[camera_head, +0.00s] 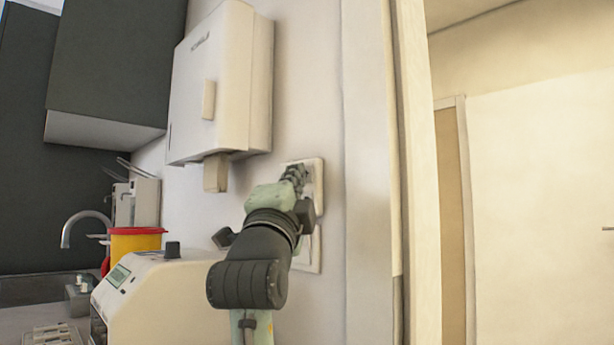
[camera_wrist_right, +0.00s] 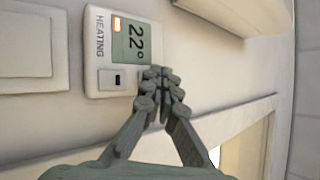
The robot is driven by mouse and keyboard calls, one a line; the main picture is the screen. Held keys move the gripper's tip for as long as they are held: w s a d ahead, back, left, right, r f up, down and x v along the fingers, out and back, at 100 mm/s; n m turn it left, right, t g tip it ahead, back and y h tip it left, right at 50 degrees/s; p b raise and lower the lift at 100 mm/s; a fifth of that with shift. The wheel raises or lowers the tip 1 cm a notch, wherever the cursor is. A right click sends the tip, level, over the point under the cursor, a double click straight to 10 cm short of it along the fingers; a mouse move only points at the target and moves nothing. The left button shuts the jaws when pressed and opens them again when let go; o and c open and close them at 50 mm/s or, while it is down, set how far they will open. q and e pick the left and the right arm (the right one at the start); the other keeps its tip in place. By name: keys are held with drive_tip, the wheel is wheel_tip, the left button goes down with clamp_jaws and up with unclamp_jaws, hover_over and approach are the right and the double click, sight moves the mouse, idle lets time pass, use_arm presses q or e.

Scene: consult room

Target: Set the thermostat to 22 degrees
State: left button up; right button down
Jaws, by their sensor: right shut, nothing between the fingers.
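The thermostat (camera_head: 317,188) is a white wall unit, partly hidden behind my right gripper in the head view. In the right wrist view the thermostat (camera_wrist_right: 91,60) appears turned sideways. Its display (camera_wrist_right: 135,42) reads 22° with a small orange mark, and HEATING is printed beside it. One dark-marked button (camera_wrist_right: 117,79) shows on its face. My right gripper (camera_head: 294,174) is shut and empty, its fingertips (camera_wrist_right: 160,77) at the thermostat's face. They cover part of that face; I cannot tell whether they touch it. My left gripper is not in view.
A white dispenser (camera_head: 222,85) hangs on the wall above left of the thermostat. A white wall plate (camera_head: 316,255) sits just below it. A cream machine (camera_head: 150,295) and a yellow-red container (camera_head: 133,241) stand on the counter at left. A door frame (camera_head: 415,170) is at right.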

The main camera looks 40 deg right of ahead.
drive_tip(key=shift+a, duration=0.5)
drive_tip(key=a, duration=0.1)
drive_tip(key=a+b, duration=0.1)
drive_tip(key=a, duration=0.1)
drive_tip(key=a+b, duration=0.1)
drive_tip(key=a, duration=0.1)
drive_tip(key=shift+s, duration=0.25)
idle(0.8)
